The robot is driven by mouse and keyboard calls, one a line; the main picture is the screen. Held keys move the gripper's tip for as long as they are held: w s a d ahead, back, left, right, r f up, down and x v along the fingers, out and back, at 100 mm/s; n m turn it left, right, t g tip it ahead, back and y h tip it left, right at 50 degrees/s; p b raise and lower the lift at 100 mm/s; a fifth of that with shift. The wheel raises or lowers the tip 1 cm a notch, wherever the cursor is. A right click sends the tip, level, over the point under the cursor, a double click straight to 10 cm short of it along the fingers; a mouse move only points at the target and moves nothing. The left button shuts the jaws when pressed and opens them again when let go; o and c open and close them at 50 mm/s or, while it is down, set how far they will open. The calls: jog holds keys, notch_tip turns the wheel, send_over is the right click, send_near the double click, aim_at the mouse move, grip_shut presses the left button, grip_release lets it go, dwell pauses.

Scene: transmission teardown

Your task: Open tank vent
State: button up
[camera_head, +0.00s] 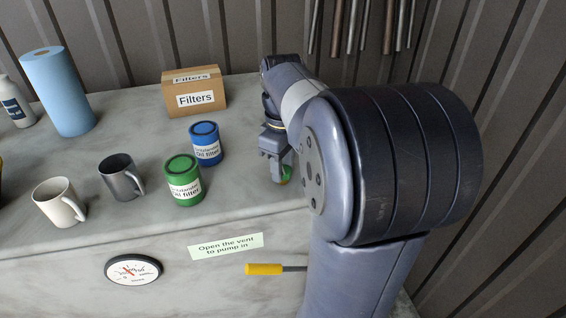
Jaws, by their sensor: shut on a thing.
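My gripper (276,160) points down over the right part of the grey tabletop, beyond my large arm joint. It is shut on a small green piece (287,175) with a bit of orange-red, at the surface. This may be the tank vent, but my arm hides most of it, so I cannot tell its shape or position. A pale green label (226,246) on the front face reads "Open the vent to pump in". A yellow handle (264,269) on a dark rod sticks out below the label, and my arm hides the rod's right end.
A green oil filter can (183,180) and a blue one (206,143) stand left of my gripper. A "Filters" box (195,94) stands behind them. Two mugs (59,202) (119,177) and a blue paper roll (58,92) are farther left. A round gauge (133,269) is on the front.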

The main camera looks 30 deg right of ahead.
dwell(0.4)
jog(key=o, duration=1)
notch_tip(320, 180, up, 11)
jog(key=shift+b, duration=0.3)
jog(key=shift+f, duration=0.1)
notch_tip(320, 180, down, 11)
jog(key=shift+r, duration=0.1)
dwell(0.5)
